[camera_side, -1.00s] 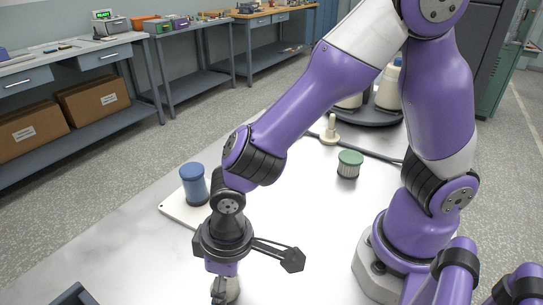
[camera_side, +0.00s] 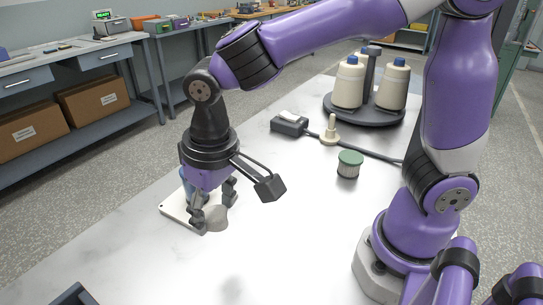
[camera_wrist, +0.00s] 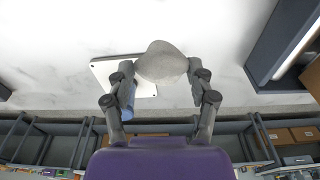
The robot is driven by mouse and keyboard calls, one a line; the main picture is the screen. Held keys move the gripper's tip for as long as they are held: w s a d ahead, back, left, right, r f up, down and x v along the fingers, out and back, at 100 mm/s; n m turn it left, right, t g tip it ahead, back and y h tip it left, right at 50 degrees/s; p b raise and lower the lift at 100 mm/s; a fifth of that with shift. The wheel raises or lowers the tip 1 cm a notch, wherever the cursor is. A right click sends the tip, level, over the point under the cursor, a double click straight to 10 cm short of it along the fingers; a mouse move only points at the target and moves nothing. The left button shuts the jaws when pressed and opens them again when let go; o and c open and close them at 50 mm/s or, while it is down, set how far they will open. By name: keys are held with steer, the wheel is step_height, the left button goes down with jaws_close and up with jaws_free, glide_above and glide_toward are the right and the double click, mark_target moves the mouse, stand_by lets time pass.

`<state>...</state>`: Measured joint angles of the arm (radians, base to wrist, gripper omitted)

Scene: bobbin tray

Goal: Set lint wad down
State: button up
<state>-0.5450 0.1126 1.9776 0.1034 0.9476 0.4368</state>
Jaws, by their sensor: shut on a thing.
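The lint wad (camera_side: 216,219) is a pale grey rounded lump. In the wrist view the wad (camera_wrist: 162,63) sits between the fingertips. My gripper (camera_side: 213,207) is shut on it, pointing down, and the wrist view also shows both fingers (camera_wrist: 160,75) at its sides. In the side view the wad is in front of the white plate (camera_side: 173,211); whether it touches the surface I cannot tell. The blue bobbin (camera_side: 185,176) is mostly hidden behind my gripper. The wrist view shows the plate (camera_wrist: 103,70) behind the wad.
A green-topped jar (camera_side: 349,165) stands right of my gripper. Behind it are a cream peg (camera_side: 330,133), a dark box (camera_side: 289,125) with a cable, and a dark round stand (camera_side: 364,117) with white cones. A dark tray (camera_side: 75,296) is at the front left. The front middle of the table is clear.

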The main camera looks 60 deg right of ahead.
mark_target(279, 158)
steer(key=w+d+m, duration=0.3)
steer(key=d+m, duration=0.4)
steer(key=d, duration=0.2)
steer(key=w+d+m+g+h, duration=0.1)
steer(key=w+d+m, duration=0.3)
steer(key=d+m, duration=0.4)
steer(key=shift+w+d+r, duration=0.15)
steer(key=shift+d+r, duration=0.25)
steer(key=shift+d, duration=0.7)
steer(key=shift+m, duration=0.4)
steer(key=d+f, duration=0.2)
steer(key=d, duration=0.2)
steer(key=d+f, duration=0.2)
steer(key=d, duration=0.2)
steer(key=d+f, duration=0.2)
steer(key=d, duration=0.1)
steer(key=shift+w+d+f, duration=0.2)
steer(key=shift+w+d, duration=0.1)
steer(key=shift+d, duration=0.1)
steer(key=shift+d+f, duration=0.2)
steer(key=shift+d, duration=0.1)
steer(key=shift+d+f, duration=0.1)
steer(key=shift+f, duration=2)
steer(key=o, duration=0.7)
steer(key=shift+f, duration=0.1)
steer(key=shift+o, duration=0.2)
